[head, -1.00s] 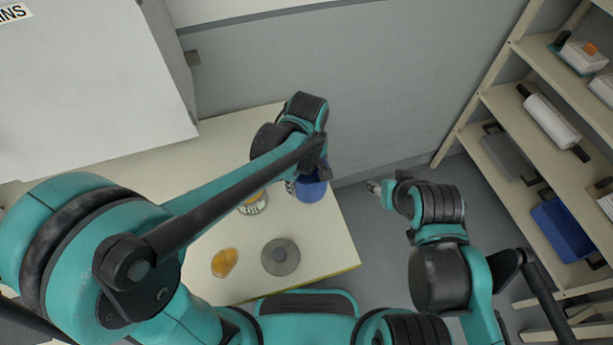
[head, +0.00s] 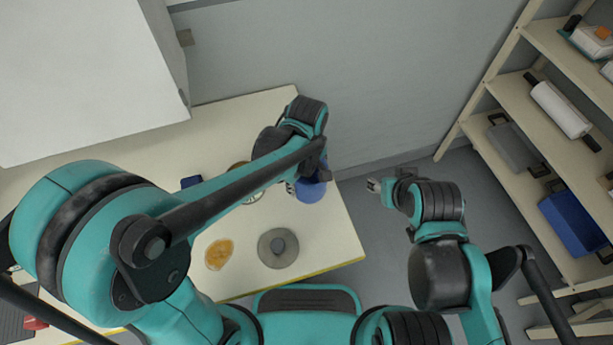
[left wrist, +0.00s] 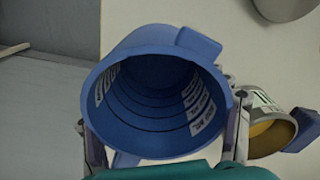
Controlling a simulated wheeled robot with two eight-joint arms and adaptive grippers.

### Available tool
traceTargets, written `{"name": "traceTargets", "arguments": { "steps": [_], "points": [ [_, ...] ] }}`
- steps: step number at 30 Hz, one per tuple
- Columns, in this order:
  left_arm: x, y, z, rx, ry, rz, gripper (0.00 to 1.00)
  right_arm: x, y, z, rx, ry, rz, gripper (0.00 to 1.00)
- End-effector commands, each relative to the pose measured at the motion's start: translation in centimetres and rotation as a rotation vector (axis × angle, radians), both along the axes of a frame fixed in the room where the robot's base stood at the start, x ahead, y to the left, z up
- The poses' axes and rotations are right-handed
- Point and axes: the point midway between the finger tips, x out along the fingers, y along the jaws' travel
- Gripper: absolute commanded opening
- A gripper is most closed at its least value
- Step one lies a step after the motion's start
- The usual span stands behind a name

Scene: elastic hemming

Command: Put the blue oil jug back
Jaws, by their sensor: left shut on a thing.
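The blue oil jug (head: 311,191) is at the right end of the pale table in the head view, partly covered by my left arm. My left gripper (head: 320,168) is shut on it. In the left wrist view the jug (left wrist: 150,60) sits between the two fingers, its open mouth facing the camera, with white label marks on its ribbed inside wall. Whether its base touches the table cannot be told. My right gripper (head: 375,186) is off the table's right edge, apart from the jug; its jaws are too small to judge.
A grey round thing (head: 278,248) and an orange patch (head: 219,254) lie nearer on the table (head: 325,240). Shelves (head: 500,88) with a blue bin (head: 575,222) stand at right; a white cabinet (head: 80,75) overhangs the left.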

Motion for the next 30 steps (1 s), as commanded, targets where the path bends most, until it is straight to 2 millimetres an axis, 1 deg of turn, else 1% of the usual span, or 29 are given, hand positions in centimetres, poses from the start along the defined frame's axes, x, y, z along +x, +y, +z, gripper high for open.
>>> {"name": "traceTargets", "arguments": {
  "steps": [2, 17, 30],
  "points": [
    [0.01, -0.01, -0.29, 0.0, 0.0, 0.0, 0.31, 0.0, 0.0, -0.23, 0.0, 0.0, 0.0, 0.44],
    [0.0, 0.0, -0.23, 0.0, 0.0, 0.0, 0.31, 0.01, 0.0, -0.17, 0.0, 0.0, 0.0, 0.44],
    [0.0, 0.0, -1.04, 0.0, 0.0, 0.0, 0.31, 0.0, 0.0, -0.83, 0.0, 0.0, 0.0, 0.44]
  ]
}}
